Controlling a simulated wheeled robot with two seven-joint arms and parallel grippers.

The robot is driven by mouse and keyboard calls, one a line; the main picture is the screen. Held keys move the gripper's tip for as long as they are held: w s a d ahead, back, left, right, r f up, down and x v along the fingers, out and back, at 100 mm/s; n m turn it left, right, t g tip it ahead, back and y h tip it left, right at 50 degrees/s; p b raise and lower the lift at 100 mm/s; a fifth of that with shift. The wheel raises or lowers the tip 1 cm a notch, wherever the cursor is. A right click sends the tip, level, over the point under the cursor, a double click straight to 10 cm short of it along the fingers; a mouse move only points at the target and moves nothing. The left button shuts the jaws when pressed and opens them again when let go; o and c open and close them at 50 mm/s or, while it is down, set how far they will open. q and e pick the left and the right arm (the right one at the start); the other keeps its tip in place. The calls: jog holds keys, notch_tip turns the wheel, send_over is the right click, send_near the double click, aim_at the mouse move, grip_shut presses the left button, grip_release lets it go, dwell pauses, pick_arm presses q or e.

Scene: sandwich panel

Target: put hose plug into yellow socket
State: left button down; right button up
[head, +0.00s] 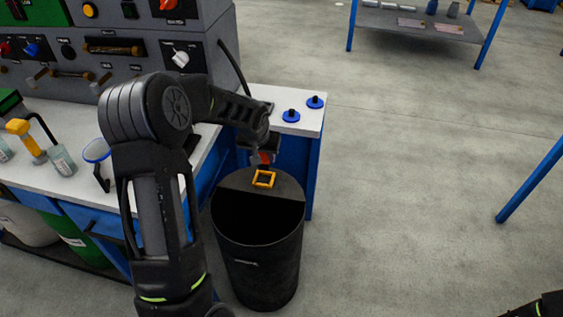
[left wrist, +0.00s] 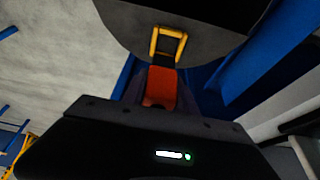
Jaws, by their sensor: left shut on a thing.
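My left arm reaches over the bench corner. Its gripper (head: 264,150) points down over a black bin and is shut on a red-orange piece (left wrist: 161,86), which shows between the fingers in the left wrist view. A yellow-orange square frame (head: 264,178) lies in line just beyond that piece and also shows in the left wrist view (left wrist: 168,44). I cannot tell for sure whether frame and piece are one thing. I cannot clearly make out a hose plug or a yellow socket.
The black bin (head: 256,265), with a half-covered top, stands beside the white bench (head: 262,94). Two blue-based black knobs (head: 290,115) are on the bench corner. A grey control panel (head: 130,55) stands behind my arm. Open floor lies right, with a blue-legged table (head: 420,24) beyond.

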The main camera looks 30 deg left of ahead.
aim_at(263, 165)
pick_arm(q)
jog(key=shift+a, duration=0.35)
jog(key=shift+f, duration=0.15)
jog(key=shift+f+b, duration=1.55)
jog(key=shift+f, duration=0.8)
jog(key=shift+f+b, duration=0.55)
jog(key=shift+f, duration=0.05)
jog(key=shift+f+b, duration=0.4)
jog(key=shift+b, duration=0.15)
jog(key=c, duration=0.9)
grip_release()
